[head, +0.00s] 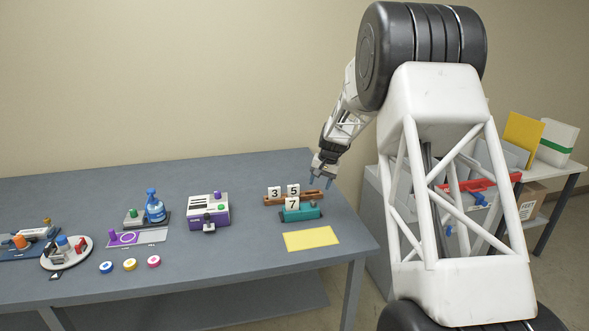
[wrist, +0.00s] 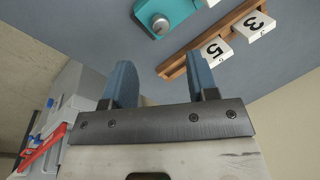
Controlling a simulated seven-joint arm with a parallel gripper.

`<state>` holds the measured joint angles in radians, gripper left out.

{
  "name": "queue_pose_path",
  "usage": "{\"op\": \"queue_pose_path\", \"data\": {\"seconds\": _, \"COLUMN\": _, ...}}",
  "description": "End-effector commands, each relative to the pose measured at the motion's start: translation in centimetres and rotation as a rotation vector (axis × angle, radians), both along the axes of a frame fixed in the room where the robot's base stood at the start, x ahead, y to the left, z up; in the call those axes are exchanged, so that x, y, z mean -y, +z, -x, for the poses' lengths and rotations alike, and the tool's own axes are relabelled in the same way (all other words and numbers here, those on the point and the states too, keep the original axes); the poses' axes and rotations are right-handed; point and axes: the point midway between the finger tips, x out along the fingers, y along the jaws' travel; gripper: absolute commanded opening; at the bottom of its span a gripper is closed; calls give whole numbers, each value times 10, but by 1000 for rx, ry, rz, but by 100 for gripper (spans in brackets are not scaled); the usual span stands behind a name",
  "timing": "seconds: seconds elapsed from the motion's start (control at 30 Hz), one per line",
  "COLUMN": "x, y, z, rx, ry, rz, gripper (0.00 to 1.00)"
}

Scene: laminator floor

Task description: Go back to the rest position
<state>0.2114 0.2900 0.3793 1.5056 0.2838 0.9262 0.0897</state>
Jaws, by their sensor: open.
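My gripper (head: 323,180) is open and empty, with its two blue fingers apart in the wrist view (wrist: 162,88). In the head view it hangs above the table's right back part, just right of a brown wooden rack (head: 315,195). The rack holds white number tiles "3" (head: 274,194) and "5" (head: 293,190). A teal device (head: 312,214) with a "7" tile (head: 292,204) stands in front of the rack. In the wrist view the rack (wrist: 195,57) and the teal device (wrist: 147,12) lie beyond the fingertips, not between them.
A yellow sheet (head: 312,239) lies in front of the teal device. A purple and white machine (head: 208,212), a blue bottle (head: 155,208), colored rings (head: 130,264) and a round white tray (head: 50,263) stand to the left. A side table with folders (head: 522,135) and a red-handled item (head: 480,184) is at right.

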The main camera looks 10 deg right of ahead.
Motion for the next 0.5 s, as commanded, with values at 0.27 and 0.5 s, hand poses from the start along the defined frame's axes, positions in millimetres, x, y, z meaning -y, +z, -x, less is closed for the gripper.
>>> {"op": "queue_pose_path", "data": {"seconds": 0.27, "x": -5, "y": 11, "z": 10, "rx": 4, "ry": 9, "rz": 5, "gripper": 53}}
{"op": "queue_pose_path", "data": {"seconds": 0.5, "x": -22, "y": 45, "z": 45, "rx": 16, "ry": 40, "rz": 25, "gripper": 53}}
